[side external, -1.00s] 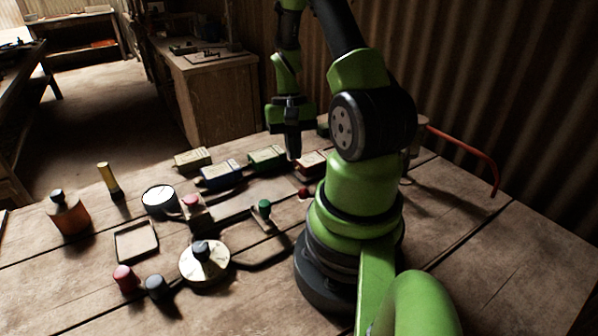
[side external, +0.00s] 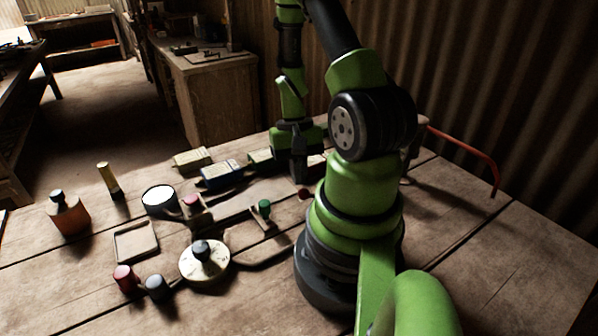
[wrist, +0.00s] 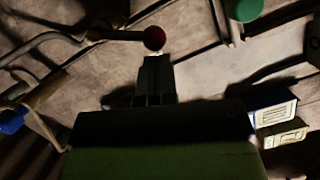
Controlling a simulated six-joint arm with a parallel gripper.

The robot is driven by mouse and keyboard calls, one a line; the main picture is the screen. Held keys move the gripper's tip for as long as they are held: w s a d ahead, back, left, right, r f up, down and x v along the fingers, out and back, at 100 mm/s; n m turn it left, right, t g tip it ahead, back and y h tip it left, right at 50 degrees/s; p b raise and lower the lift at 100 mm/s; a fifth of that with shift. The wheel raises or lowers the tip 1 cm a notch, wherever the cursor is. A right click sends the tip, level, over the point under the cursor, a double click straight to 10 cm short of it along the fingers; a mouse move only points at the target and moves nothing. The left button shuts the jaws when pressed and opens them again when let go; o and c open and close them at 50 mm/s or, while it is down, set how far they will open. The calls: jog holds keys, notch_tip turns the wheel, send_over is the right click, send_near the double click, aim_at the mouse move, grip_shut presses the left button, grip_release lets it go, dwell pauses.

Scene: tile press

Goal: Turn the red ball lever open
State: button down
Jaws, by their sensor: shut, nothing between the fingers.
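The red ball lever shows in the wrist view as a red ball (wrist: 154,38) on the end of a thin dark rod running to the left. In the side external view its red ball (side external: 304,194) is small, just right of my fingertips. My gripper (side external: 299,180) points down and is shut and empty, low over the bench. In the wrist view the gripper (wrist: 155,60) has its tips right by the ball; I cannot tell whether they touch it. The lever's base is hidden behind my arm in the side external view.
A green-knobbed lever (side external: 264,208) stands left of my gripper, and its green ball (wrist: 247,9) is at the wrist view's top. Boxes (side external: 221,174) stand behind. A round dial (side external: 204,262) and a shallow tray (side external: 136,241) lie at left. A blue-tipped part (wrist: 12,119) is at the wrist view's left.

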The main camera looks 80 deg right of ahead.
jog(key=shift+a+n+g, duration=0.3)
jog(key=shift+a+n, duration=0.55)
jog(key=shift+n, duration=0.45)
jog(key=shift+s+a+n+h, duration=0.1)
jog(key=shift+a+n+h, duration=0.4)
jog(key=shift+n, duration=0.3)
jog(key=shift+a, duration=0.15)
jog(key=shift+s+a, duration=0.2)
jog(key=shift+a, duration=0.25)
dwell(0.5)
dwell(0.5)
